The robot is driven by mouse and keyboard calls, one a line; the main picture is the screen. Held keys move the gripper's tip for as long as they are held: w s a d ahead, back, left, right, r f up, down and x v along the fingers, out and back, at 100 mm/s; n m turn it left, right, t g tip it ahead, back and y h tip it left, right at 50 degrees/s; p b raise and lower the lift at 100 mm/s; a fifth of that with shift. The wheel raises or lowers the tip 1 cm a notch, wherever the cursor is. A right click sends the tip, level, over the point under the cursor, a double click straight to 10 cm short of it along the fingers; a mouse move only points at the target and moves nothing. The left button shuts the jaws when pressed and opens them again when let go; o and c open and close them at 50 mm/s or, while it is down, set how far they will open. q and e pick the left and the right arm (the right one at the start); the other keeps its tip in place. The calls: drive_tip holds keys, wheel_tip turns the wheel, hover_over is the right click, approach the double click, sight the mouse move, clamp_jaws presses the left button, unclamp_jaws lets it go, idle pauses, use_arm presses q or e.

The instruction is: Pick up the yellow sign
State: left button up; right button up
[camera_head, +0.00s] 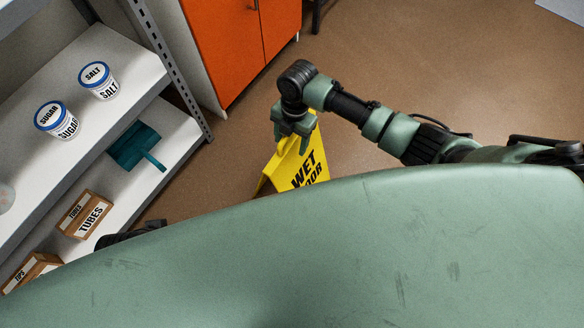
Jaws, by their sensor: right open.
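The yellow sign (291,170) stands on the brown floor in the middle of the camera_head view, with black lettering that reads "WET" and part of a second word. Its lower part is hidden behind my green body. My right gripper (294,146) is over the sign's top edge, pointing down, with its jaws open. I cannot tell whether the fingers touch the sign. Only a dark piece of what seems to be my left arm shows at the lower left; the left gripper is not visible.
A grey shelf unit on the left holds a sugar tub (56,120), a salt tub (99,81), a teal dustpan-like item (134,146) and a tubes box (85,213). An orange cabinet (235,45) stands behind. The floor (430,70) at the right is clear.

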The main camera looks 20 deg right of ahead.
clamp_jaws()
drive_tip(key=shift+w, duration=0.1)
idle(1.3)
